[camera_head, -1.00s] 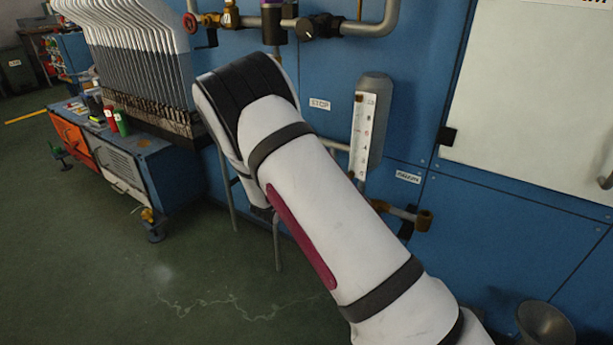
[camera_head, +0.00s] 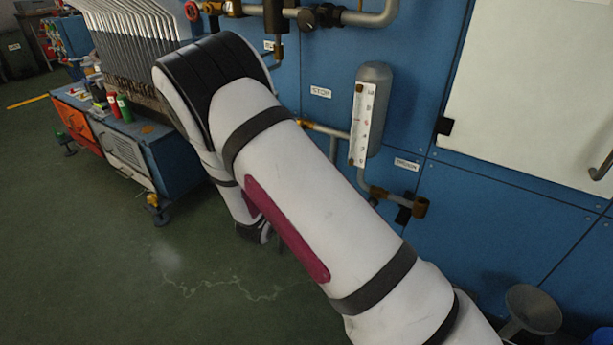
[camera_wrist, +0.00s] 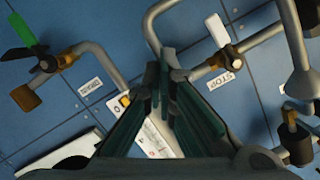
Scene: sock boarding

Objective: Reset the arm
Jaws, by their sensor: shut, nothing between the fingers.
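My arm crosses the middle of the head view, bent at a joint near the upper left, in front of the blue wall panels. My gripper (camera_wrist: 166,88) shows in the wrist view, its dark green fingers close together with nothing between them. It faces the blue panels and pipes. In the head view the gripper itself is hidden behind or below my arm.
A blue cart (camera_head: 165,160) holds a rack of upright metal forms (camera_head: 130,45) and small bottles (camera_head: 123,108). Pipes (camera_head: 375,18) and a gauge (camera_head: 362,125) are on the wall. A metal funnel (camera_head: 532,308) stands lower right. Green floor (camera_head: 100,270) is clear at left.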

